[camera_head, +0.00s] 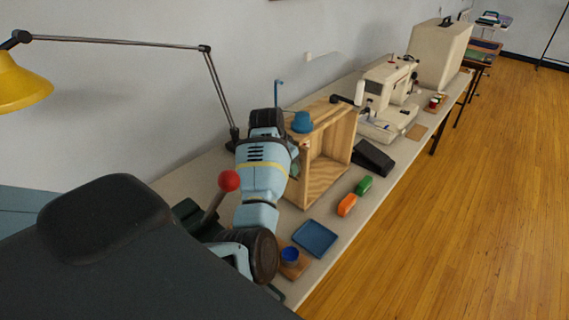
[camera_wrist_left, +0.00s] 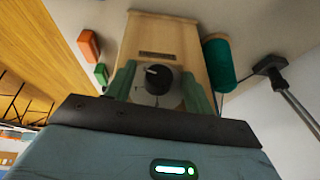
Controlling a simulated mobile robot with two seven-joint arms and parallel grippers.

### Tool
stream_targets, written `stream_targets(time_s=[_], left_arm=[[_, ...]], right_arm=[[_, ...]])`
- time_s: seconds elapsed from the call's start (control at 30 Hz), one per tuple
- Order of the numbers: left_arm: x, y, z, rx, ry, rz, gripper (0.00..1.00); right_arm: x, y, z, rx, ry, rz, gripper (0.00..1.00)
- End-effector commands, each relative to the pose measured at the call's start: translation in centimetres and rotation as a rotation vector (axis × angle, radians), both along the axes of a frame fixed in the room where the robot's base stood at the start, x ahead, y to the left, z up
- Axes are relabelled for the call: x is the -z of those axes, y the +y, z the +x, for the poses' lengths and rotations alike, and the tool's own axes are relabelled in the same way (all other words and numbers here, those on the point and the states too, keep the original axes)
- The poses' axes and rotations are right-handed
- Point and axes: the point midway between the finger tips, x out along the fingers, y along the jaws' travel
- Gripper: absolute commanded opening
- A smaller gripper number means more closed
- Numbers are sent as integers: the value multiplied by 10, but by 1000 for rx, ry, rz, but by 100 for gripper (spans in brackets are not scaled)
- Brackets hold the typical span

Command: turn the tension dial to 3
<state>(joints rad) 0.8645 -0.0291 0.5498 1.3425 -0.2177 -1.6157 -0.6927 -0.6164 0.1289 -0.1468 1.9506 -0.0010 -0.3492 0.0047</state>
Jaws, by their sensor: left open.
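The tension dial (camera_wrist_left: 158,79) is a black round knob with a white mark, in the left wrist view. It sits on a pale plate on a light wooden box (camera_wrist_left: 165,32) with a small dark label. The mark points toward the upper left in that view; the scale numbers are not legible. My left gripper (camera_wrist_left: 160,84) is open, with one green finger on each side of the dial. I cannot tell whether either finger touches it. In the head view my left arm covers this spot, and the dial is hidden. My right gripper is not in view.
A wooden crate (camera_head: 346,138) stands beside my left arm. A lamp (camera_head: 206,50) and a red-knobbed lever (camera_head: 229,181) stand left; a sewing machine (camera_head: 386,95) stands beyond.

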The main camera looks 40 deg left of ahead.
Motion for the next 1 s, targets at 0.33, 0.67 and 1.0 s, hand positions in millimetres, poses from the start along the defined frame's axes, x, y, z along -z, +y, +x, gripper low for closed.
stream_targets(time_s=[0.33,0.67,1.0], left_arm=[[0,0,0,0,1,-1,18],[0,-1,0,1,-1,26,9],[2,-5,-1,5,-17,229,9]], right_arm=[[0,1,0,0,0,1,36],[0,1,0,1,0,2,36],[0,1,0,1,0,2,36]])
